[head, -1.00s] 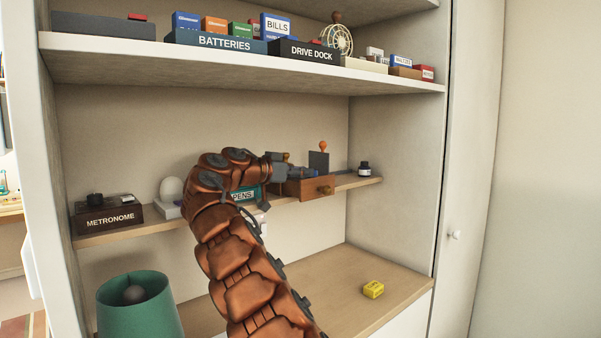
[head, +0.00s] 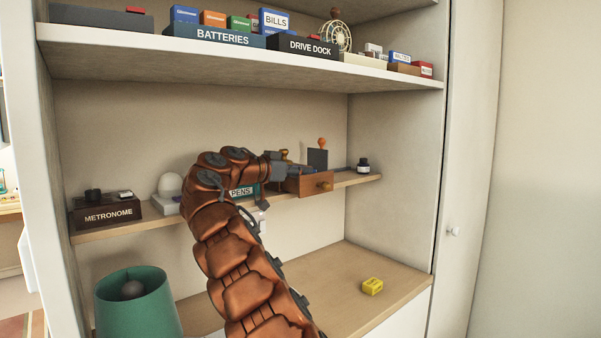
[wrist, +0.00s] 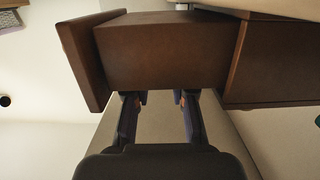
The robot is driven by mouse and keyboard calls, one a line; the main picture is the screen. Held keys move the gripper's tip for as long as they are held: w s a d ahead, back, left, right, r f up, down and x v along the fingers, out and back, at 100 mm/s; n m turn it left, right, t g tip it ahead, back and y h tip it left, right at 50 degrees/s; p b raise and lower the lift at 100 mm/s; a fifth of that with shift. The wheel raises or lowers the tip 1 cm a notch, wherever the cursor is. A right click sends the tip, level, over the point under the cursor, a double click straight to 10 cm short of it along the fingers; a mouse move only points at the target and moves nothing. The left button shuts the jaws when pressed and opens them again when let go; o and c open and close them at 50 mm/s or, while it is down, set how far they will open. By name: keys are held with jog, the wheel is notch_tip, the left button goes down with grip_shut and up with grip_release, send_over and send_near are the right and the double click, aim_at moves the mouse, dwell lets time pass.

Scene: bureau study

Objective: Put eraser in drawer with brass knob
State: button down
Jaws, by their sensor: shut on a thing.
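The small wooden drawer with the brass knob (head: 325,186) stands pulled out on the middle shelf. The wrist view shows it upside down, with its side wall (wrist: 165,50), front panel at left and housing at right. My gripper (head: 291,170) reaches in from the left at the drawer's top edge. In the wrist view the fingers of my gripper (wrist: 158,98) stand a little apart, with their tips at the drawer's side wall. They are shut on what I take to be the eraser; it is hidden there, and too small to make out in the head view.
An orange-knobbed stamp (head: 322,142) and an ink bottle (head: 363,165) stand by the drawer. The PENS box (head: 243,191) is partly behind my arm. The upper shelf (head: 240,62) hangs above. A yellow block (head: 372,286) lies on the lower shelf, with free room around it.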

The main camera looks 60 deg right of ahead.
jog(key=shift+f+b, duration=0.35)
jog(key=c, duration=0.9)
grip_release()
jog(key=shift+c, duration=0.2)
jog(key=shift+o, duration=0.9)
jog(key=shift+f, duration=0.1)
jog(key=shift+w+a, duration=0.2)
jog(key=shift+a, duration=0.35)
jog(key=shift+w+a, duration=0.1)
jog(key=shift+a, duration=0.05)
